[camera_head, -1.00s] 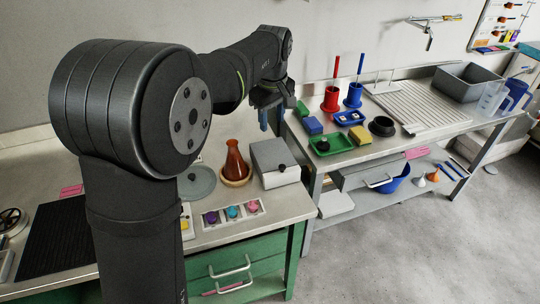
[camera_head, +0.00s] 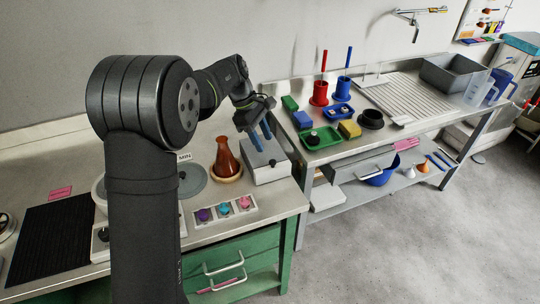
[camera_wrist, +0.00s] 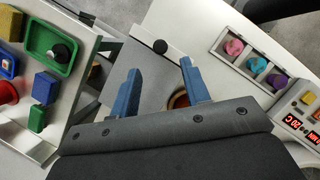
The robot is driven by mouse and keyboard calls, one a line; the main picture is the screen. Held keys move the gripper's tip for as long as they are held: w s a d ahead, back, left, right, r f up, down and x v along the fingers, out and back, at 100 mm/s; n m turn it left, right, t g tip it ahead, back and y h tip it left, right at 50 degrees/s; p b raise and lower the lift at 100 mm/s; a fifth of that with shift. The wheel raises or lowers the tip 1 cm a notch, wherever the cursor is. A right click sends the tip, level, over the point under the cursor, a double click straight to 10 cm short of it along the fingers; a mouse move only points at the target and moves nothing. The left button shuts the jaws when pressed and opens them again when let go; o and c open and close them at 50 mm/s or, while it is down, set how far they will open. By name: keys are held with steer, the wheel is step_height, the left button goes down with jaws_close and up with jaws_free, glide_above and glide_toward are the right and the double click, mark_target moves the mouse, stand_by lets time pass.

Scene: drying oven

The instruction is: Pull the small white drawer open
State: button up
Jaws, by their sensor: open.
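The small white drawer (camera_head: 274,175) is the front of a grey-topped box (camera_head: 282,155) at the right end of the left bench. Its black knob (camera_head: 272,163) faces the bench's front edge. The drawer looks shut. In the wrist view the knob (camera_wrist: 160,46) shows just beyond the fingertips, roughly centred between them. My gripper (camera_head: 262,141) is above the box with its blue fingers pointing down. The two fingers also show spread apart in the wrist view (camera_wrist: 160,70), with nothing between them touching either one. The exact height above the box is hard to tell.
A brown flask (camera_head: 226,157) in a round wooden holder stands just left of the box. Purple, blue and pink items sit in a white holder (camera_head: 224,212) in front. A second bench with a green tray (camera_head: 318,137) is to the right.

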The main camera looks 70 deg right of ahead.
mark_target(273, 161)
steer(key=x, duration=0.6)
steer(key=shift+s+f, duration=0.15)
steer(key=shift+f, duration=0.25)
jaws_close()
